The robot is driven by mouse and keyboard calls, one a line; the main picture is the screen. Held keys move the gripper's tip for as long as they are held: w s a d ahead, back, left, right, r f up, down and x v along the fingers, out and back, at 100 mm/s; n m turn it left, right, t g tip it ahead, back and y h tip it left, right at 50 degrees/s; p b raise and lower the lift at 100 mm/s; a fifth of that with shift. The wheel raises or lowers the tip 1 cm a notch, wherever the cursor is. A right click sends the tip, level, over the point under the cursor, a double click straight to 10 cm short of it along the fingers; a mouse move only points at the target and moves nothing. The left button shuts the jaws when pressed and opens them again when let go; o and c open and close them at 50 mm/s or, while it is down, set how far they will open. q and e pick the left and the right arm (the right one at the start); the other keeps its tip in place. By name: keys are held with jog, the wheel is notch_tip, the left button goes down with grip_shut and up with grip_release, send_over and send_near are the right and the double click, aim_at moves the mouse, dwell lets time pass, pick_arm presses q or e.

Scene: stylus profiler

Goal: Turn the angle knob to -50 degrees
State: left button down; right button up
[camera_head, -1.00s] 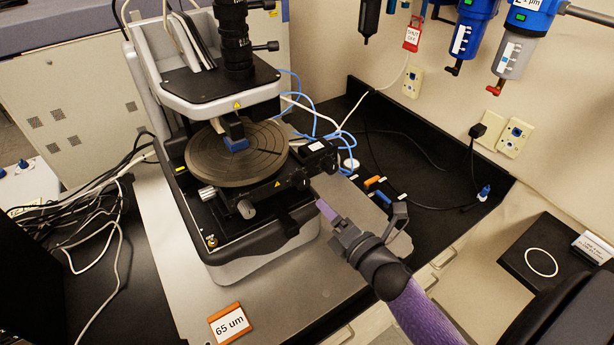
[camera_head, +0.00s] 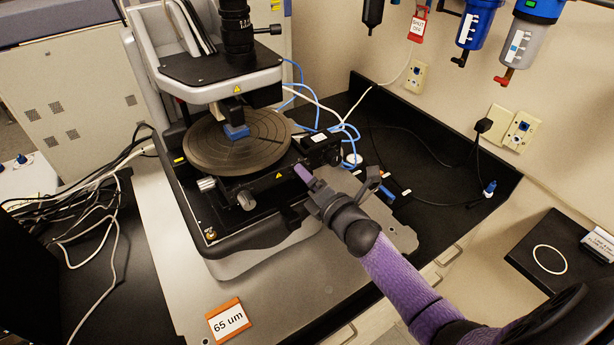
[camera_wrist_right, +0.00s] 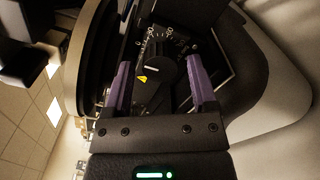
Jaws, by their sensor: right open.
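The angle knob (camera_wrist_right: 158,72) is a round black knob with a white pointer line, in front of a dial with white numbers, in the right wrist view. The pointer lies toward the left of the picture; the numbers are too small to read surely. My right gripper (camera_wrist_right: 160,80) is open, with its purple fingers on either side of the knob and visible gaps to it. In the head view my right gripper (camera_head: 304,175) is at the right front of the stylus profiler (camera_head: 270,185) and hides the knob there. My left gripper is not in view.
The round grooved stage (camera_head: 205,155) sits under the profiler's head. Silver knobs (camera_head: 246,200) stand out at its front. A "65 um" card (camera_head: 228,321) lies on the grey plate. Blue tubing and cables (camera_head: 345,135) run behind on the right.

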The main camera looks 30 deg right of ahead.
grip_shut()
jog(key=n, duration=1.6)
jog(key=shift+o, duration=0.5)
grip_release()
jog(key=s, duration=0.8)
jog(key=shift+d, duration=0.35)
